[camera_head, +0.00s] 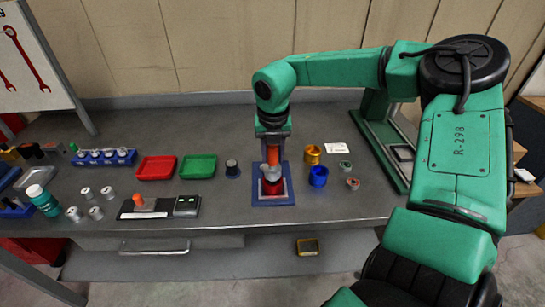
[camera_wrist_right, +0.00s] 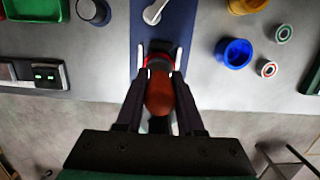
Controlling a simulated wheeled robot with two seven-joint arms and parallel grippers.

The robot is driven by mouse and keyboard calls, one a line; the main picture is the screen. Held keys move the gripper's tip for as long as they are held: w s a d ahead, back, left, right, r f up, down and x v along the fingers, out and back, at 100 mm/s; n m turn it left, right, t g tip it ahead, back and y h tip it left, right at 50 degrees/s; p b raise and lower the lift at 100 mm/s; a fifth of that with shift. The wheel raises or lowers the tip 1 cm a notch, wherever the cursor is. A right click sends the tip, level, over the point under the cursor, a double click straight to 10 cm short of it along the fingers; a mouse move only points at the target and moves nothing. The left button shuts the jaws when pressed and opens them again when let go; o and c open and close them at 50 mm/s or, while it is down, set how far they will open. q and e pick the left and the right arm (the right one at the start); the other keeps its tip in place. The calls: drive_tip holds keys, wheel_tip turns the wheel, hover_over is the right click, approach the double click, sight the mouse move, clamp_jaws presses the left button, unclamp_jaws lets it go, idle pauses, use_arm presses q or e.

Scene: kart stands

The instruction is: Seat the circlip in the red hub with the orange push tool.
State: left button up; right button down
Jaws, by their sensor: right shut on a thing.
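The red hub (camera_head: 271,188) sits on a blue base plate (camera_head: 273,201) at the middle of the bench. My right gripper (camera_head: 273,150) points straight down above it, shut on the orange push tool (camera_head: 273,157). The tool is upright over the hub, with a silver-grey part between them; I cannot tell whether they touch. In the right wrist view the orange handle (camera_wrist_right: 160,95) lies between the fingers, and part of the red hub (camera_wrist_right: 152,61) shows beyond it. I cannot make out the circlip. My left gripper is not in view.
A blue cup (camera_head: 318,177) and a yellow cup (camera_head: 312,154) stand right of the base. Red (camera_head: 156,168) and green (camera_head: 198,166) trays lie to the left. A black pad with an orange piece (camera_head: 146,204) is at the front left. A green-framed stand (camera_head: 375,146) is at the right.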

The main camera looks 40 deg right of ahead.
drive_tip(key=shift+r+p, duration=1.05)
drive_tip(key=shift+r, duration=1.65)
drive_tip(key=shift+f, duration=0.1)
